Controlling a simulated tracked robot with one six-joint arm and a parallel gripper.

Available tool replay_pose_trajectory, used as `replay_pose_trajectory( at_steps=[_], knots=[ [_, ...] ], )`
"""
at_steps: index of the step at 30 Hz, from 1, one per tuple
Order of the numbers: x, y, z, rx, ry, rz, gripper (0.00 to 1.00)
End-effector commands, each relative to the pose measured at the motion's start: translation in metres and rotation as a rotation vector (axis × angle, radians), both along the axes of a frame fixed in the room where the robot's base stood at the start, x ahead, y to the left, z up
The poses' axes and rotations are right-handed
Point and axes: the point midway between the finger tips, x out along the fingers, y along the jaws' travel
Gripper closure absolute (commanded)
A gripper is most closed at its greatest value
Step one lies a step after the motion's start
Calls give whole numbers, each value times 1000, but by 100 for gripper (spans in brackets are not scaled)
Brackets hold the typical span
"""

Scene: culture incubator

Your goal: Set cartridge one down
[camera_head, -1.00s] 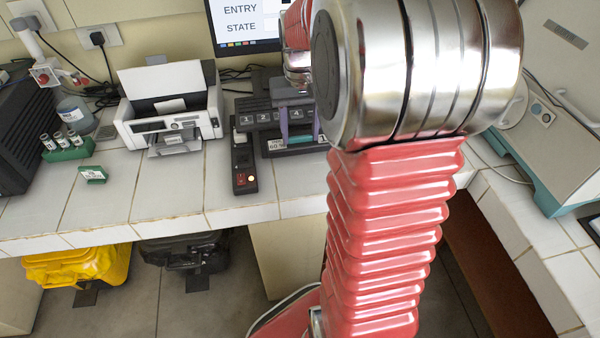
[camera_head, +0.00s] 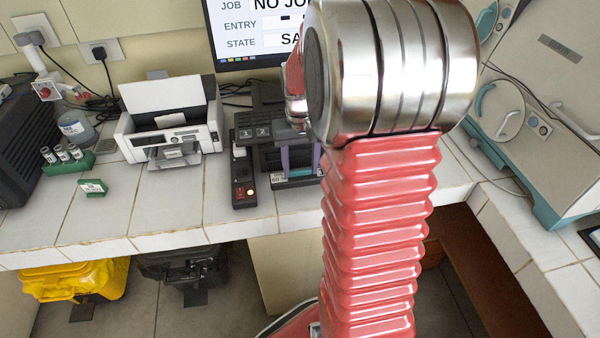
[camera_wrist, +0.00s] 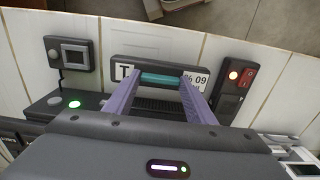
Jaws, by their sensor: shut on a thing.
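My gripper (camera_wrist: 160,84) has two purple fingers that close on a dark grey cartridge (camera_wrist: 156,67) in the wrist view. A teal strip lies between the fingertips, and a white label, partly hidden by the fingers, runs along the cartridge front. In the head view the purple fingers of my gripper (camera_head: 301,160) point down, and the cartridge's white label (camera_head: 279,178) shows near the counter's front part. My arm hides its right side. I cannot tell whether its underside touches the tiles.
A control box with a red switch (camera_head: 243,190) is close on the cartridge's left. Further left are a white printer (camera_head: 172,125), a small green block (camera_head: 92,188) and a vial rack (camera_head: 68,158). Tiles between are bare.

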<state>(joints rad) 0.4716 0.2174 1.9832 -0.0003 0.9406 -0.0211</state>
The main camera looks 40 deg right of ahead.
Motion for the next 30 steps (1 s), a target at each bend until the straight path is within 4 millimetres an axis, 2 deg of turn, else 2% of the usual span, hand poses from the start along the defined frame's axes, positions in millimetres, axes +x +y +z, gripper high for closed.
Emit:
replay_pose_trajectory(
  at_steps=[6, 18, 19, 26, 30],
  knots=[
    [0, 0, -26, 1, 2, -1, 82],
    [0, 0, -30, 0, 0, -1, 82],
    [0, 0, -30, 0, 1, -1, 49],
    [-1, 0, -30, 0, 1, -1, 33],
    [-1, 0, -30, 0, 0, -1, 32]
  ],
)
